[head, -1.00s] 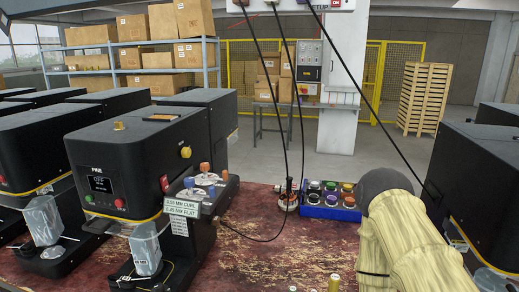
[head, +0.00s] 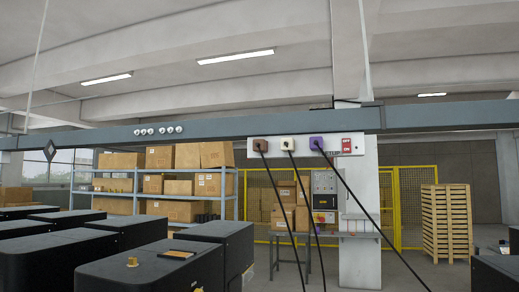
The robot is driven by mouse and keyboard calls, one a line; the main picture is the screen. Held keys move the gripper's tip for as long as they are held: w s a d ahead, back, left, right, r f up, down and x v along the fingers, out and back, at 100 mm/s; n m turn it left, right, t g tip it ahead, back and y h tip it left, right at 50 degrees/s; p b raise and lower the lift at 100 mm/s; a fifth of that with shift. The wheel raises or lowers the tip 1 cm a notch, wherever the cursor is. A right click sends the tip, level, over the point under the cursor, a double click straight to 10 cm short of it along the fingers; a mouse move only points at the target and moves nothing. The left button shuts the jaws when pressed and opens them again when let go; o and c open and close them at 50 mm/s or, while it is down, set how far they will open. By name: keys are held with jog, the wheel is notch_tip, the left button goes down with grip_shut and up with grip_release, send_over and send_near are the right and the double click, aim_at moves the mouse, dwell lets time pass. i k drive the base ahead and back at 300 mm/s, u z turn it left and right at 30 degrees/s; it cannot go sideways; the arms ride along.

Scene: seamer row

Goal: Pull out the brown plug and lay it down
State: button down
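The brown plug (head: 260,145) sits in the white socket strip (head: 346,144) on the overhead rail, at the left of the row. A black cable hangs from it. A cream plug (head: 287,144) and a purple plug (head: 317,142) sit to its right in the same strip, each with its own black cable. My gripper is not in view, so its state and its distance from the plug do not show.
A grey overhead rail (head: 220,125) runs across the view. Black machines (head: 150,265) stand at the lower left, and another black machine (head: 497,274) is at the lower right. The three cables hang down through the middle. Behind are shelves with boxes (head: 202,155), a yellow fence (head: 407,195) and stacked pallets (head: 446,222).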

aim_at(256, 143)
jog(key=z, duration=3.85)
jog(key=k, duration=2.5)
jog(key=u, duration=1.65)
